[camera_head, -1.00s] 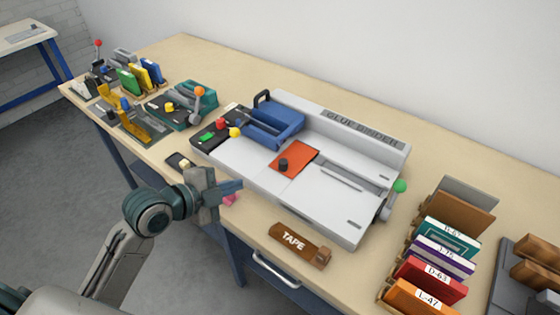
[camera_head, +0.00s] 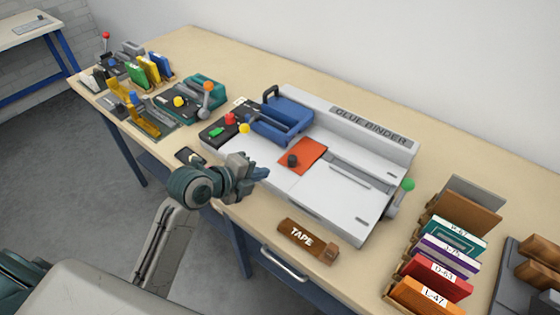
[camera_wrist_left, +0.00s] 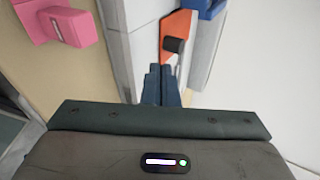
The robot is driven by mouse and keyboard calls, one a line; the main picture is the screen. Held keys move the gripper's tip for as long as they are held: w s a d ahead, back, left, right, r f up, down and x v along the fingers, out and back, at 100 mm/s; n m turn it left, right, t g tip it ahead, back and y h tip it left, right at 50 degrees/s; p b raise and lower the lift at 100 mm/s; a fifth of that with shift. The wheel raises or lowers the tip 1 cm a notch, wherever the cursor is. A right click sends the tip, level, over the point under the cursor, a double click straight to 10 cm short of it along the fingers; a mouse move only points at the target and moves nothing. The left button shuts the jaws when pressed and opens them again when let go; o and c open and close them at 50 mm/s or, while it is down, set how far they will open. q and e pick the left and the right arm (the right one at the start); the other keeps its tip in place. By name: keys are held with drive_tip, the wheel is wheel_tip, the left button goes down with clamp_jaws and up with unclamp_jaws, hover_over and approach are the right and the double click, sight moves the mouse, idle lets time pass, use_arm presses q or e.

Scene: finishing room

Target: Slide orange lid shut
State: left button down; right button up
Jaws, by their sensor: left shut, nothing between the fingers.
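The orange lid (camera_head: 306,152) lies flat on the white top of the glue binder (camera_head: 345,190), with a dark knob (camera_head: 292,160) near its front left corner. A slot runs to the right from the lid. My left gripper (camera_head: 264,172) is shut and empty at the binder's front left edge, apart from the lid. In the left wrist view its fingertips (camera_wrist_left: 161,85) point toward the lid (camera_wrist_left: 178,28) and its black knob (camera_wrist_left: 174,45). My right gripper is not in view.
A blue carriage (camera_head: 282,118) sits behind the lid. A green-knobbed lever (camera_head: 407,185) is at the binder's right end. A brown tape block (camera_head: 303,238) lies in front, and several books (camera_head: 440,268) stand at right. A pink object (camera_wrist_left: 65,24) shows in the left wrist view.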

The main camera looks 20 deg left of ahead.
sight(291, 157)
use_arm(q)
drive_tip(key=w+d, duration=0.1)
drive_tip(key=w, duration=0.1)
drive_tip(key=w+d+f+p, duration=0.1)
drive_tip(key=w, duration=0.1)
drive_tip(key=w+d+p, duration=0.1)
drive_tip(key=w, duration=0.1)
drive_tip(key=shift+d+f, duration=0.15)
drive_tip(key=shift+f, duration=0.15)
drive_tip(key=shift+w+d, duration=0.3)
drive_tip(key=shift+w, duration=0.4)
drive_tip(key=shift+w+r, duration=0.1)
drive_tip(key=shift+w, duration=0.15)
drive_tip(key=shift+s+r, duration=0.15)
drive_tip(key=shift+r, duration=0.05)
